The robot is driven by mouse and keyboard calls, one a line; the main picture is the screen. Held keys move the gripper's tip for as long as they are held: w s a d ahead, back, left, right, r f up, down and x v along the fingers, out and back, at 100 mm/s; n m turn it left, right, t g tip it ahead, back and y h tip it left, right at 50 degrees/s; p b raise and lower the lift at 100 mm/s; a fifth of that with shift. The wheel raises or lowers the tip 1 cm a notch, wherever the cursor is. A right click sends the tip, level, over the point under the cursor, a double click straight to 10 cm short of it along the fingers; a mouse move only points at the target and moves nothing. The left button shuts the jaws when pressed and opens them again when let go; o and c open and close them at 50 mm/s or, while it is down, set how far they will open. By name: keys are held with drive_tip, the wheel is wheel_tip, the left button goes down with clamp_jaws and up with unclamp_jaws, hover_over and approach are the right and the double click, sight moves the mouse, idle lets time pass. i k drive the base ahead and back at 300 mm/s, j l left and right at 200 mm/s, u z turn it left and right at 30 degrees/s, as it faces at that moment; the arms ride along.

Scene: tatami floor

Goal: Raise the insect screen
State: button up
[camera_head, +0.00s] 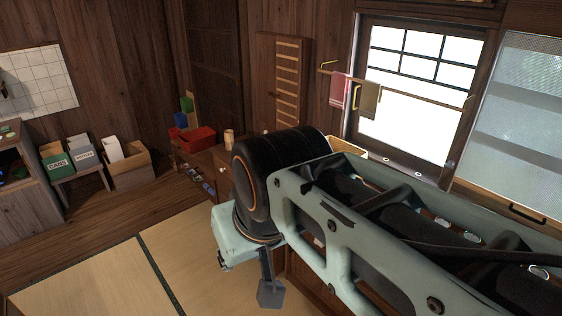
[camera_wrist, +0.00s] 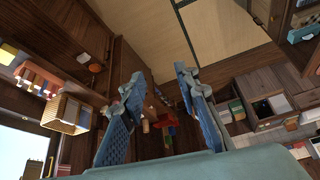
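The insect screen (camera_head: 528,110) is a pale, greyish mesh panel in a wooden frame at the right edge of the head view. It covers the opening down to a wooden bottom rail. A dark bar handle (camera_head: 528,213) sits on that rail. The right side of the screen is cut off by the picture edge. My gripper (camera_wrist: 158,75) shows in the wrist view with its two blue-padded fingers wide apart and nothing between them. In the head view it hangs low over the floor, left of and well apart from the screen, partly hidden by my arm.
A bright window (camera_head: 415,90) stands left of the screen. A rod with a pink towel (camera_head: 340,91) and an olive towel (camera_head: 369,99) crosses it. Bins (camera_head: 128,166) and a red box (camera_head: 197,139) stand along the far walls. The tatami (camera_head: 190,255) is clear at lower left.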

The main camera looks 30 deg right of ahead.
sight(553, 221)
drive_tip(key=z, duration=2.05)
